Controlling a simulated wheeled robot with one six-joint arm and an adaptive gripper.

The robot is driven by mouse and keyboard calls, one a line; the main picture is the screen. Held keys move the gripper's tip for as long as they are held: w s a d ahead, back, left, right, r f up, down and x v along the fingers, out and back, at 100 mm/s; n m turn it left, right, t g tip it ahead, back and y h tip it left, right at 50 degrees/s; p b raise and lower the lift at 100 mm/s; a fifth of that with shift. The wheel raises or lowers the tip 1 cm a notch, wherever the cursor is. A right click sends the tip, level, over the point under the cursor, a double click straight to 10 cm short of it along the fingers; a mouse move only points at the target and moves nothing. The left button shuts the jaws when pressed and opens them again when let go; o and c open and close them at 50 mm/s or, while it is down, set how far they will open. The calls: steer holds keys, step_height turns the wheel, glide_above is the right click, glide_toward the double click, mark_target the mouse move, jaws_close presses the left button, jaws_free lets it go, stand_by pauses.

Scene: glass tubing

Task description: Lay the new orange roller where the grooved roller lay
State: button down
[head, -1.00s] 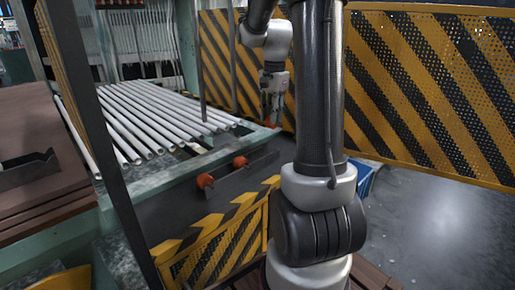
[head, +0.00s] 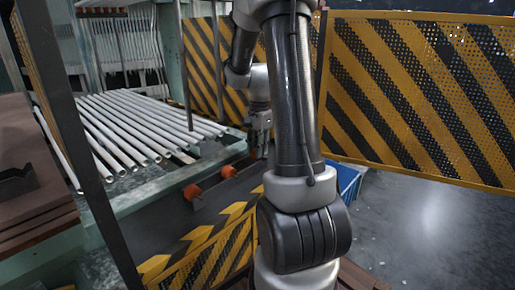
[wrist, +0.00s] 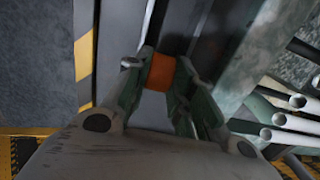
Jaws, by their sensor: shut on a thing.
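In the wrist view a short orange roller (wrist: 160,72) sits between the two fingertips of my gripper (wrist: 158,78), and they are shut on it. Beyond it runs a dark grey rail or channel; whether the roller touches it I cannot tell. In the head view my gripper (head: 261,150) points down by the far end of a dark strip, and the held roller is not clearly visible there. Two other orange rollers, a nearer one (head: 192,191) and a farther one (head: 228,171), sit in line along that strip, left of my gripper. I see no grooved roller.
White glass tubes (head: 130,130) lie on a green-framed bed at the left. A yellow-black striped guard (head: 215,250) stands in front of the roller strip. A perforated striped panel (head: 420,95) closes the back right. A blue bin (head: 348,178) stands behind my arm.

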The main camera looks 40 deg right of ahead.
steer(key=shift+f, duration=0.1)
steer(key=shift+f, duration=0.25)
steer(key=c, duration=1.2)
jaws_free()
step_height(320, 180, up, 12)
steer(key=s+a+r+n+t, duration=0.3)
steer(key=s+a+n+t, duration=0.1)
steer(key=s+a+n, duration=1.2)
steer(key=shift+s+r, duration=0.2)
steer(key=shift+s, duration=0.75)
